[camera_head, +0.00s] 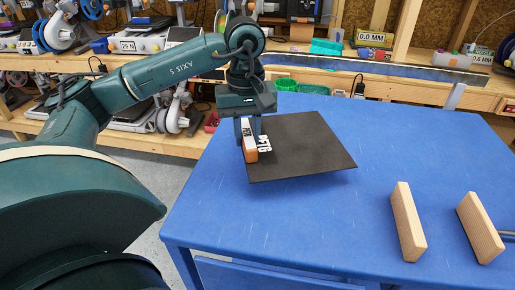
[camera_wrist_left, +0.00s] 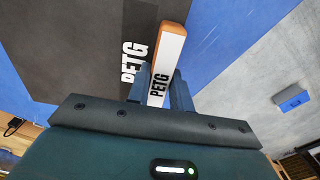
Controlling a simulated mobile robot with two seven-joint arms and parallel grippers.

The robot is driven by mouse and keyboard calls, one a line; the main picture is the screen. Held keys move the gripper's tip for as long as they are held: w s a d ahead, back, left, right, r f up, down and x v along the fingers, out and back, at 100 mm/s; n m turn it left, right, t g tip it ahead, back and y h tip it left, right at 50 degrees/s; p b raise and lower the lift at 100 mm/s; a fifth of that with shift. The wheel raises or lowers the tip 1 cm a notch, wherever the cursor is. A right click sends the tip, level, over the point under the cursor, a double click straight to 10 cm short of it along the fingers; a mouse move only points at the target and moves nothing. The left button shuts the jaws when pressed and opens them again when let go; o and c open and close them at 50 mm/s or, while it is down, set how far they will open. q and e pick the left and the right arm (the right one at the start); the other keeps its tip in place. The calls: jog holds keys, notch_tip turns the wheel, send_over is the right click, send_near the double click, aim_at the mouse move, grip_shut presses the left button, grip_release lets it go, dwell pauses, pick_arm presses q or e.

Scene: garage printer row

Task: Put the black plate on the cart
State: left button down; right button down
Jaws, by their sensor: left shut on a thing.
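The black plate (camera_head: 303,148) is a flat dark square with a white PETG label, over the far left part of the blue cart top (camera_head: 320,218). An orange and white tab (camera_head: 250,150), also labelled PETG, is at the plate's left edge. My left gripper (camera_head: 250,132) points down and is shut on this tab. In the left wrist view the tab (camera_wrist_left: 169,50) stands between the fingers (camera_wrist_left: 160,92), with the plate (camera_wrist_left: 75,40) at the upper left. I cannot tell whether the plate rests fully on the top or is slightly raised. My right gripper is not in view.
Two wooden blocks (camera_head: 408,222) (camera_head: 480,228) stand on the right side of the blue top. The front middle of the top is clear.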

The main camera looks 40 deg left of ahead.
pick_arm(q)
notch_tip(320, 180, down, 5)
jog(key=shift+r, duration=0.15)
jog(key=shift+w, duration=0.1)
jog(key=shift+f, duration=0.2)
jog(key=c, duration=1.3)
grip_release()
jog(key=shift+o, duration=0.2)
